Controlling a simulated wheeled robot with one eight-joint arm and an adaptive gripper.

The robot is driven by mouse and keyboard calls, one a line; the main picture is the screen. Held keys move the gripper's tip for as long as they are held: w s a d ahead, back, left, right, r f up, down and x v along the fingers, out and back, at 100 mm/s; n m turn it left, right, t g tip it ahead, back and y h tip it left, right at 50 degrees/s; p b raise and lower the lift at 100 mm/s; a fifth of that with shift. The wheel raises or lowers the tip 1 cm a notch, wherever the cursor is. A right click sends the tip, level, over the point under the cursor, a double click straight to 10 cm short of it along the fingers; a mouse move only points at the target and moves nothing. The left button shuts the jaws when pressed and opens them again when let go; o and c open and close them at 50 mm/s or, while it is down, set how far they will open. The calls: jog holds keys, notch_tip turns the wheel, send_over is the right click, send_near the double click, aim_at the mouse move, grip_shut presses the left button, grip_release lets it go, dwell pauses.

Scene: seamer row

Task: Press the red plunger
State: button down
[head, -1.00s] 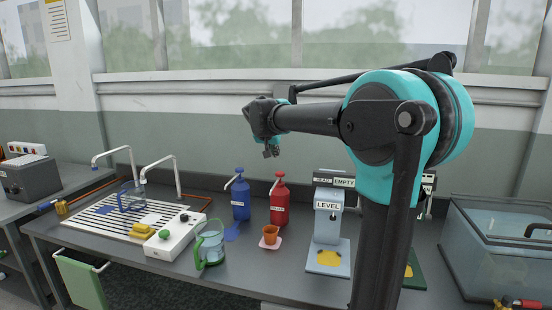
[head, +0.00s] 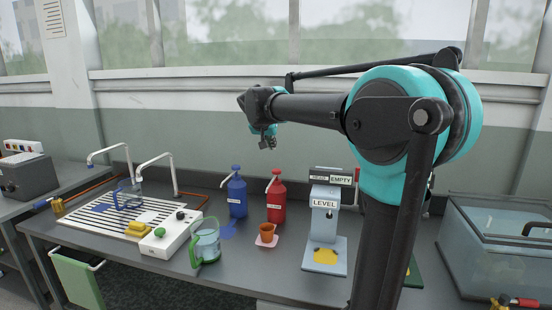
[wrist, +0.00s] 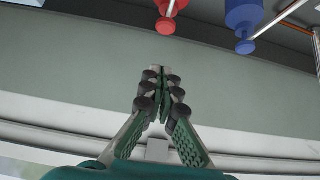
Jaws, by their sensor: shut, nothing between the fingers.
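The red plunger (head: 277,172) is the knob on top of the upright red bottle (head: 276,202), which has a white spout and a pale label. In the wrist view the plunger (wrist: 165,26) shows at the top edge, apart from my fingers. My gripper (head: 268,146) hangs in the air above the bottle, pointing down, and looks slightly left of the plunger. In the wrist view my gripper (wrist: 160,68) has its fingertips together and empty. Nothing visible touches the plunger.
A blue bottle (head: 237,198) stands close left of the red one. An orange cup (head: 266,233) sits on a pink mat in front. The LEVEL stand (head: 324,222) is to the right. A jug (head: 207,238) and white control box (head: 171,235) are left.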

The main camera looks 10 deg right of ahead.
jog(key=shift+r, duration=0.2)
send_over(276, 172)
jog(key=f, duration=0.6)
jog(key=shift+s+a+f, duration=0.1)
jog(key=shift+s+f, duration=0.1)
jog(key=shift+f, duration=0.15)
jog(key=f, duration=0.3)
jog(key=shift+w+f, duration=0.15)
jog(key=shift+w, duration=0.05)
jog(key=shift+f, duration=0.55)
jog(key=shift+f, duration=1.2)
